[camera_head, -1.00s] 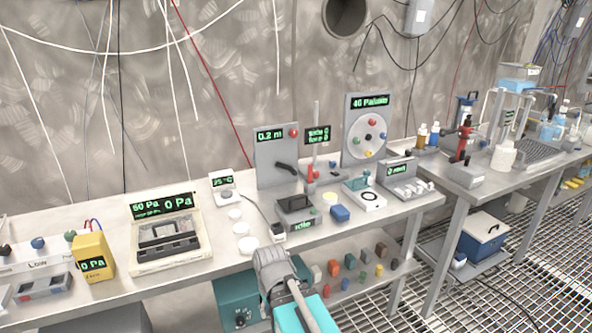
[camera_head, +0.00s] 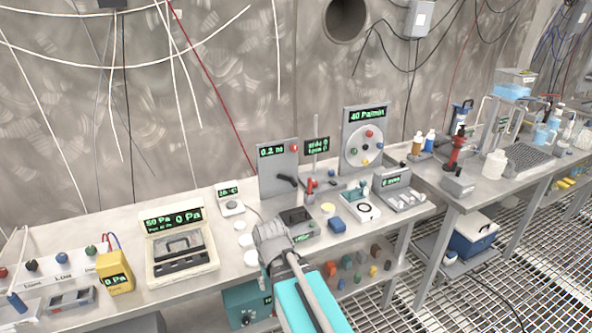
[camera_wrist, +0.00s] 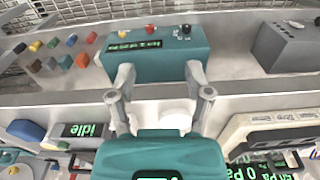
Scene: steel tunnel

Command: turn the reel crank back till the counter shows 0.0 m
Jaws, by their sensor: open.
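The reel panel (camera_head: 278,164) is an upright grey plate at the back of the bench. Its green counter (camera_head: 272,152) reads about 0.2 m, and a red knob sits at its top right. The dark reel crank (camera_head: 287,181) sticks out low on the plate's right side. My gripper (camera_head: 268,236) is over the bench's front part, in front of the panel and apart from the crank. In the wrist view my gripper (camera_wrist: 160,78) shows two spread fingers with nothing between them, facing the bench front and lower shelf. The crank is not visible in that view.
A dark box reading idle (camera_head: 298,222) stands just right of my gripper. White discs (camera_head: 246,241) lie to its left, and a cased gauge (camera_head: 180,260) stands farther left. A dial panel (camera_head: 364,150) stands right of the reel. A teal box (camera_wrist: 155,50) is on the lower shelf.

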